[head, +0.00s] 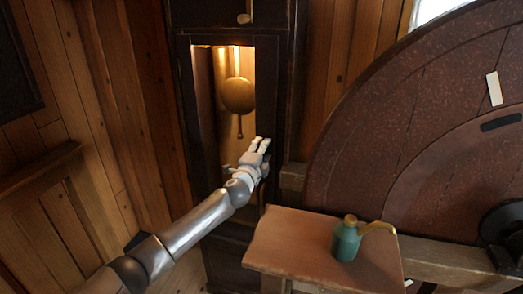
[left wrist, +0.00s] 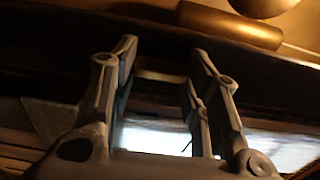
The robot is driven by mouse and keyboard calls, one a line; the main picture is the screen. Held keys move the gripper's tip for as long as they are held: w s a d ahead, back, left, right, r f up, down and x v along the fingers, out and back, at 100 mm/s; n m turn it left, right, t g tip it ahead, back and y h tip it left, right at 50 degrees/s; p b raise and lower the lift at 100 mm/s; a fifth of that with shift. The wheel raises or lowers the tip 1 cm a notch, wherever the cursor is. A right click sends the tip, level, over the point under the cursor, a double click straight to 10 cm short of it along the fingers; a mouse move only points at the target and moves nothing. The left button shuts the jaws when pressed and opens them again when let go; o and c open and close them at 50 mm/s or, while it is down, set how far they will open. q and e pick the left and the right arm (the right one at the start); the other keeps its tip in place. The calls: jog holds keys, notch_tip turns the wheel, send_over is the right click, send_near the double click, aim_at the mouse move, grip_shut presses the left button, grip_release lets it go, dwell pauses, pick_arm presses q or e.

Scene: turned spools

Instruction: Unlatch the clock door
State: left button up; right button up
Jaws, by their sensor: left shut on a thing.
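The clock (head: 271,80) is a tall dark wooden case against the plank wall in the head view. Its narrow door (head: 265,115) has a lit opening, through which a brass pendulum bob (head: 238,95) shows. My left gripper (head: 263,143) is at the lower right edge of the door. In the left wrist view my left gripper (left wrist: 160,68) has its fingers some way apart, on either side of a dim brown piece. It is shut on this piece, apparently the door latch, though its shape is too dark to make out. My right gripper is not in view.
A wooden shelf (head: 285,245) stands below and right of my left gripper, with a green oil can (head: 346,240) on it. A large reddish-brown wheel (head: 380,130) fills the right side. Plank walls (head: 125,100) stand at the left.

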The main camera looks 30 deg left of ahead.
pick_arm(q)
jog(key=shift+f, duration=0.1)
dwell(0.3)
jog(key=o, duration=1)
jog(key=shift+s, duration=0.1)
jog(key=v, duration=1.1)
jog(key=shift+s+d, duration=0.2)
jog(key=shift+s, duration=0.2)
